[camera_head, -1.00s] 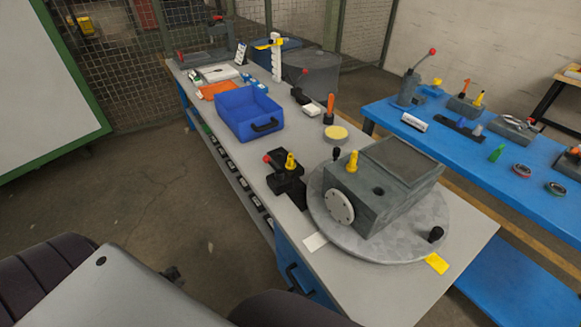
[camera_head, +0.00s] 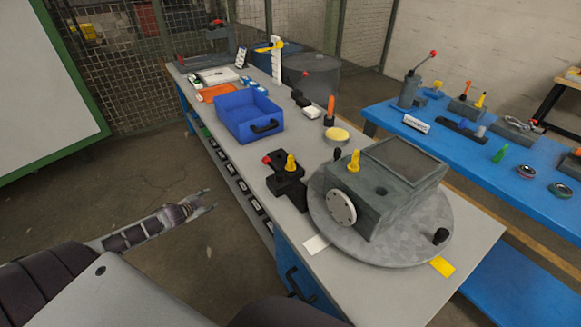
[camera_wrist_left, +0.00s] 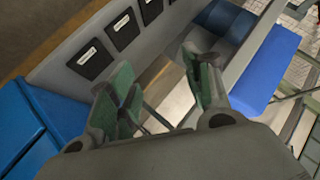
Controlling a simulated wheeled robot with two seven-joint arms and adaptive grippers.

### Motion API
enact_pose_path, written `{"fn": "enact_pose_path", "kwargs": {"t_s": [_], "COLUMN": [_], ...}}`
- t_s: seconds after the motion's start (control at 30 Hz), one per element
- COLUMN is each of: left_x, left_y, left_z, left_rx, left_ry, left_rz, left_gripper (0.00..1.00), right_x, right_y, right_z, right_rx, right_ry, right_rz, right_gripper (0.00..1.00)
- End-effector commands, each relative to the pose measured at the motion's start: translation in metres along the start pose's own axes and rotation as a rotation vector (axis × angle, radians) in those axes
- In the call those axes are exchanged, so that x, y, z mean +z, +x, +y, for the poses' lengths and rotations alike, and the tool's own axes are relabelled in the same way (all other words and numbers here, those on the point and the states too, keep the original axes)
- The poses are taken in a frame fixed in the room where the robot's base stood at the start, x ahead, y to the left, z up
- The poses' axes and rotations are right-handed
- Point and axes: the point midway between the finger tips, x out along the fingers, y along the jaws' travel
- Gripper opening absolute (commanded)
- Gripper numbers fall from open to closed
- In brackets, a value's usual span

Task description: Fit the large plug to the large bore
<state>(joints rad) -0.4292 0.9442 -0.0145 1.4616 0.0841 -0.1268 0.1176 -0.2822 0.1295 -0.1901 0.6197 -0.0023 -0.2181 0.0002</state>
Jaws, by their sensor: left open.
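A yellow plug (camera_head: 290,163) stands upright on a black fixture (camera_head: 287,187) near the bench's left edge. Another yellow plug (camera_head: 353,162) stands upright on top of the grey housing (camera_head: 400,205). I cannot tell which plug or bore is the large one. My left gripper (camera_head: 205,201) is open and empty, left of the bench and well away from both plugs. In the left wrist view its green-padded fingers (camera_wrist_left: 165,88) are apart, with nothing between them. My right gripper is not in view.
The housing sits on a round grey turntable (camera_head: 335,240) with a black knob (camera_head: 441,236). A blue bin (camera_head: 247,114) stands farther back on the bench. A yellow round tin (camera_head: 337,134) lies behind the housing. A second blue bench (camera_head: 470,150) stands to the right.

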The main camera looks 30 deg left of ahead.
Motion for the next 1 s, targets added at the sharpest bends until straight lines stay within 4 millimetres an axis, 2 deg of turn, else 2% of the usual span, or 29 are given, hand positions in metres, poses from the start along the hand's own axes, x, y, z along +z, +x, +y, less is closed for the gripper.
{"fn": "enact_pose_path", "kwargs": {"t_s": [0.03,0.3,0.6,0.8,0.9,1.0], "left_x": [-0.02,-0.125,-0.231,-0.286,-0.301,-0.306], "left_y": [-0.001,-0.016,-0.051,-0.079,-0.088,-0.092], "left_z": [-0.004,-0.011,0.002,0.016,0.02,0.02], "left_rx": [0.001,0.026,0.097,0.169,0.203,0.231], "left_ry": [-0.003,-0.062,-0.196,-0.311,-0.373,-0.436], "left_rz": [0.036,0.224,0.428,0.541,0.575,0.591], "left_gripper": [0.5,0.5,0.5,0.5,0.5,0.5], "right_x": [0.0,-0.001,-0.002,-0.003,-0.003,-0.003], "right_y": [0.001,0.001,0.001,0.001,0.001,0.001], "right_z": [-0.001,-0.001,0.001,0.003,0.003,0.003], "right_rx": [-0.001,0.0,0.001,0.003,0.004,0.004], "right_ry": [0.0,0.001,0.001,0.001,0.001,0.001], "right_rz": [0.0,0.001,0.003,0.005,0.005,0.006], "right_gripper": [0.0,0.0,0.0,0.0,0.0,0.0]}}
